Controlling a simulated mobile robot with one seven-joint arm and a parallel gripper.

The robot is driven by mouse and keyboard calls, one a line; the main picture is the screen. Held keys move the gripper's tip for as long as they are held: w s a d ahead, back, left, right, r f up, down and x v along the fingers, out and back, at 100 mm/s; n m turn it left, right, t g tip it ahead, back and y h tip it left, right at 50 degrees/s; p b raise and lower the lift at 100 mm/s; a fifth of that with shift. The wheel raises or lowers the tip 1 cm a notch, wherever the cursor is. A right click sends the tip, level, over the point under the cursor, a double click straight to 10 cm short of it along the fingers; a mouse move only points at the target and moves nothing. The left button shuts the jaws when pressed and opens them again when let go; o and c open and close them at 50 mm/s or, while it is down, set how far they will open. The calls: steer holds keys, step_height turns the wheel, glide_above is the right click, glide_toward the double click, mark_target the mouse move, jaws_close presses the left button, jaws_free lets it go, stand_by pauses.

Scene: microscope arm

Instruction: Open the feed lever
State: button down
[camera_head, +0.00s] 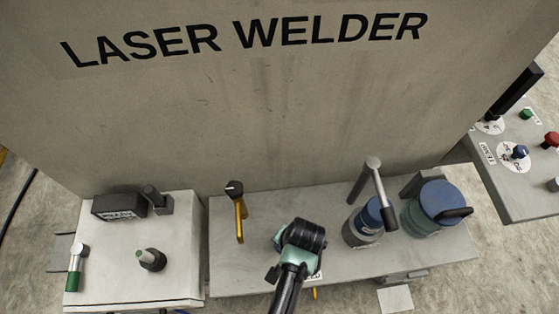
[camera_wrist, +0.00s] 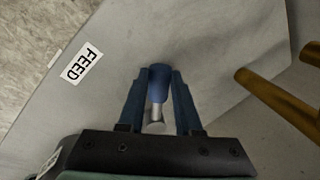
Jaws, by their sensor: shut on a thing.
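The feed lever (camera_wrist: 158,90) has a blue grip and a silver shaft and shows in the wrist view. My gripper (camera_wrist: 159,75) has its two blue fingers on either side of the blue grip and is shut on it. A white FEED label (camera_wrist: 82,64) lies on the grey surface to the left of the lever. In the head view, the black and teal wrist of my arm is over the middle of the grey bench (camera_head: 225,277) and hides the lever and the fingers.
A yellow lever (camera_head: 239,220) stands left of my wrist. A silver-handled blue valve (camera_head: 368,216) and a blue-topped canister (camera_head: 437,203) stand to the right. The LASER WELDER wall (camera_head: 260,110) rises behind. A light box with controls (camera_head: 115,275) is at the left.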

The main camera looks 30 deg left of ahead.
steer(key=d+n, duration=0.1)
steer(key=n, duration=0.1)
steer(key=d+n+p, duration=0.1)
steer(key=d+n, duration=0.1)
steer(key=shift+w+d+n+g, duration=0.15)
steer(key=shift+d+n+g, duration=0.15)
steer(key=shift+g, duration=0.1)
steer(key=shift+w+d+n, duration=0.3)
steer(key=shift+d+n, duration=0.5)
steer(key=shift+n, duration=0.4)
steer(key=shift+w+d+n+g, duration=0.45)
steer(key=shift+d+n, duration=0.25)
steer(key=shift+n, duration=0.4)
steer(key=c, duration=0.6)
jaws_free()
steer(key=v, duration=1.3)
steer(key=shift+p, duration=0.35)
steer(key=shift+a, duration=0.15)
